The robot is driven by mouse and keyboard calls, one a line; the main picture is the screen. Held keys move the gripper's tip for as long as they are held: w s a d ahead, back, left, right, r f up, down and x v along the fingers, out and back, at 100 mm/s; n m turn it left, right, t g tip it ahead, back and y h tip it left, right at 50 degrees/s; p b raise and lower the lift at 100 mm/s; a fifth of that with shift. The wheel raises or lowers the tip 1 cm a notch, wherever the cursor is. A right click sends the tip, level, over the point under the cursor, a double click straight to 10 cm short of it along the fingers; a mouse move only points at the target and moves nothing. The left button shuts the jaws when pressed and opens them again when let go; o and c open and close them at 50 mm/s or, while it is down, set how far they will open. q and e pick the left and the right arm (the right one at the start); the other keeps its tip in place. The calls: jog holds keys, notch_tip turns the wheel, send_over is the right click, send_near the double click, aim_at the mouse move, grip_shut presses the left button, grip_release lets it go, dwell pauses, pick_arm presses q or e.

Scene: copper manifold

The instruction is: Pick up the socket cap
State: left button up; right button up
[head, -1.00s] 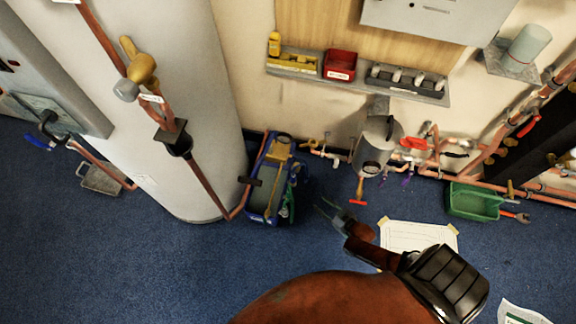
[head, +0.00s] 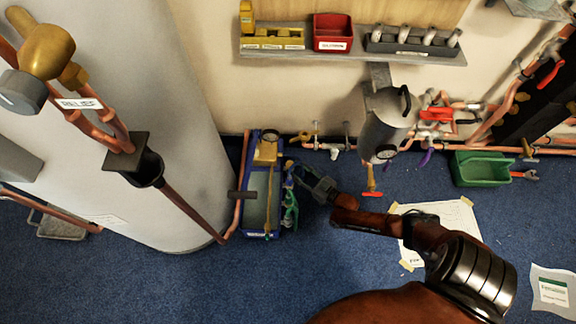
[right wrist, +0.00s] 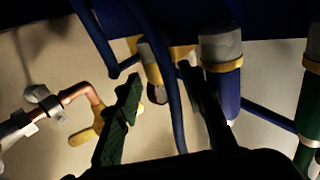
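I cannot tell whether the fingers touch either. A grey-topped blue cylinder with a yellow band (right wrist: 222,75) is just right of the fingers. I cannot tell which piece is the socket cap. My left gripper is not in view.
A wall shelf (head: 350,58) carries a yellow holder, a red bin (head: 332,32) and a dark rack (head: 412,46) of several grey fittings. A large white cylinder (head: 150,215) is left of the bag.

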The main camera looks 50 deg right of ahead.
aim_at(293, 167)
jog(key=w, duration=0.2)
jog(key=shift+w+a+f+b, duration=0.1)
jog(key=shift+w+f+b, duration=0.15)
jog(key=shift+w+b, duration=0.15)
jog(key=shift+w+r, duration=0.1)
jog(key=shift+w, duration=0.35)
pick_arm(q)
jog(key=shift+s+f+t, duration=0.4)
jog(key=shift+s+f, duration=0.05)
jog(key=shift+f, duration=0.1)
pick_arm(e)
jog(key=shift+r, duration=0.1)
jog(key=shift+c, duration=0.6)
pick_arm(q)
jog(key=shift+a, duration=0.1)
pick_arm(e)
grip_shut()
